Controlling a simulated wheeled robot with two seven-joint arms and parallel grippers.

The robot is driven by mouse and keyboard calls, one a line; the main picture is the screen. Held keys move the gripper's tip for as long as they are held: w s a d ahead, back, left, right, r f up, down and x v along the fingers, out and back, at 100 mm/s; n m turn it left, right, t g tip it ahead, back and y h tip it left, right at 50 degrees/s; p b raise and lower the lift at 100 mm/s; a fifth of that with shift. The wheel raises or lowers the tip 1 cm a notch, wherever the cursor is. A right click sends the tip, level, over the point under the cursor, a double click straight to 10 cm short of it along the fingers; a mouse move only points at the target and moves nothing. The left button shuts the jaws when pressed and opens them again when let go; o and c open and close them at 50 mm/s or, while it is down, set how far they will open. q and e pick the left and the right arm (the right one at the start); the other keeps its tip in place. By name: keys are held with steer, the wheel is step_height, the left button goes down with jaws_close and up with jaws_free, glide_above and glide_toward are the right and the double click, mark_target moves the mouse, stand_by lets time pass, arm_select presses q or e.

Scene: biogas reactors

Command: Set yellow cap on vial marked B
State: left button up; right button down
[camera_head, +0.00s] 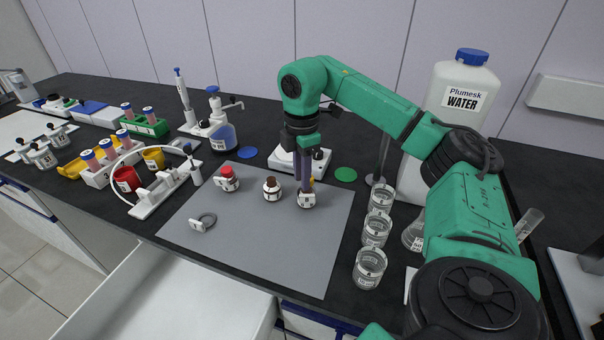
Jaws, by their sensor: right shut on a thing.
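Three small white vials stand upright on the grey mat (265,235). The left vial (229,184) has a red cap, and the middle vial (271,194) has a brown cap. The right vial (306,201) is directly under my right gripper (305,187). That gripper points straight down and is shut on the yellow cap (312,181), of which only a small part shows beside the fingers. The cap is at the top of the right vial; whether it is seated cannot be told. The vial letters are too small to read. My left gripper is out of view.
Several glass beakers (370,267) line the mat's right side. A white device (285,158) and a green disc (345,174) are behind. A large water bottle (459,100) stands behind my right arm. The mat's front is clear.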

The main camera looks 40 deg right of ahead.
steer(key=shift+f+p, duration=0.1)
steer(key=shift+p, duration=0.2)
stand_by(0.4)
steer(key=shift+f, duration=0.1)
steer(key=shift+a+f, duration=0.1)
steer(key=shift+f, duration=0.25)
steer(key=shift+f, duration=0.25)
stand_by(0.6)
steer(key=shift+c, duration=0.9)
jaws_free()
steer(key=shift+r, duration=0.1)
